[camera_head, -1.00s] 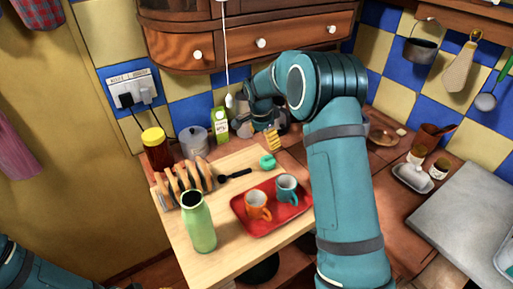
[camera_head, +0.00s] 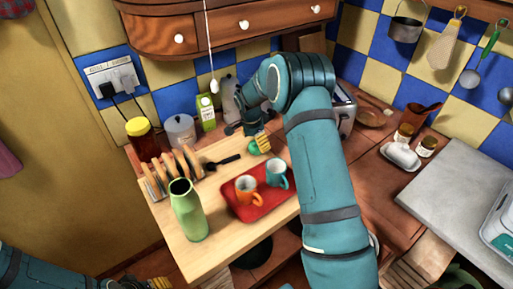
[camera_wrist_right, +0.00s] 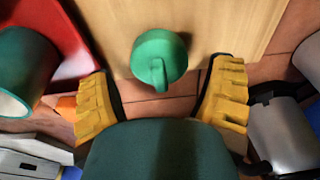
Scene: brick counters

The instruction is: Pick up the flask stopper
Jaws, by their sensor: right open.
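The green flask stopper (camera_head: 253,147) lies on the wooden board, near its far right edge. It also shows in the right wrist view (camera_wrist_right: 158,58), between and just ahead of the open fingers, apart from both.
A red tray (camera_head: 262,211) with an orange mug (camera_head: 247,190) and a teal mug (camera_head: 276,174) sits near the stopper. A black utensil (camera_head: 222,162) and a toast rack (camera_head: 170,172) lie left. A carton (camera_head: 206,113) and canister (camera_head: 180,131) stand behind.

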